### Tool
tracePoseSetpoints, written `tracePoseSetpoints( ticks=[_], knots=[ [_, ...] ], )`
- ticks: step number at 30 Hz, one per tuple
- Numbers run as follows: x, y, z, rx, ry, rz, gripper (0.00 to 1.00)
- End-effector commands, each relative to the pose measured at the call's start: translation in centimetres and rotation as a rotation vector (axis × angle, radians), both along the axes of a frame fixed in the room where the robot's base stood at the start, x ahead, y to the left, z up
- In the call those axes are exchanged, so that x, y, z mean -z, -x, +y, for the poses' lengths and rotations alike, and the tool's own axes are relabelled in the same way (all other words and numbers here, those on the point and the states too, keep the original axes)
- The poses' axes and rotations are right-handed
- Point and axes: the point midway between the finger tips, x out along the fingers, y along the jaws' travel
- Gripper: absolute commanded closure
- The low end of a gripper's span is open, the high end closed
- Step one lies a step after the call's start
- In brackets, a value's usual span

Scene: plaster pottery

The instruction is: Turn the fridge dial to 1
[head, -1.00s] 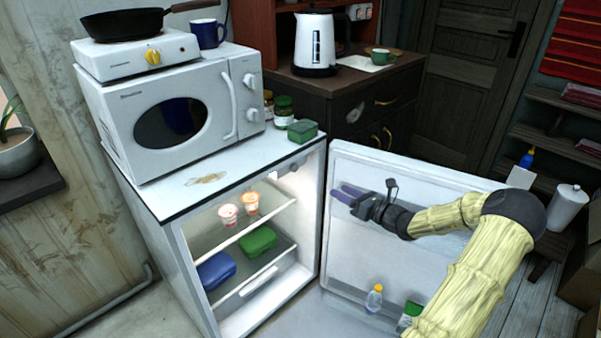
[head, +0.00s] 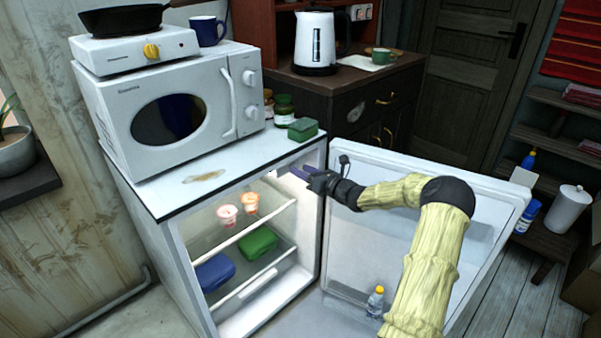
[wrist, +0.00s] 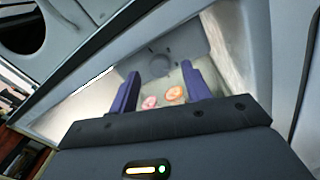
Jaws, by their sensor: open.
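The white fridge (head: 158,246) stands with its door (head: 375,215) swung open to the right. In the wrist view a round grey shape (wrist: 160,57), probably the dial, shows inside the fridge beyond my fingers; I cannot read its setting. In the head view the dial is not clear. My gripper (head: 295,174) is at the upper right of the fridge opening, just under the top edge. In the wrist view my gripper (wrist: 160,70) has its two purple fingers apart, with nothing between them. The round shape appears between the fingertips, apart from them.
Two small cups (head: 239,208) stand on the upper shelf. Blue (head: 214,271) and green (head: 258,241) containers sit below. A microwave (head: 168,115) and a green box (head: 303,129) are on top. A bottle (head: 375,301) stands in the door.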

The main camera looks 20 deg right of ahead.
Motion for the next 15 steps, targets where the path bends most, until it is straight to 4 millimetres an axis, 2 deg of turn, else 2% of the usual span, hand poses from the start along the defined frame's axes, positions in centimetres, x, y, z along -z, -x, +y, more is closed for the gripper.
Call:
tracePoseSetpoints(
  ticks=[4,13,15],
  knots=[
    [0.09,-1.23,0.54,0.001,0.0,0.0,0.52],
    [0.02,-1.52,0.86,-0.002,0.0,0.0,0.52],
    [0.01,-1.52,0.88,-0.002,0.0,0.0,0.64]
  ],
)
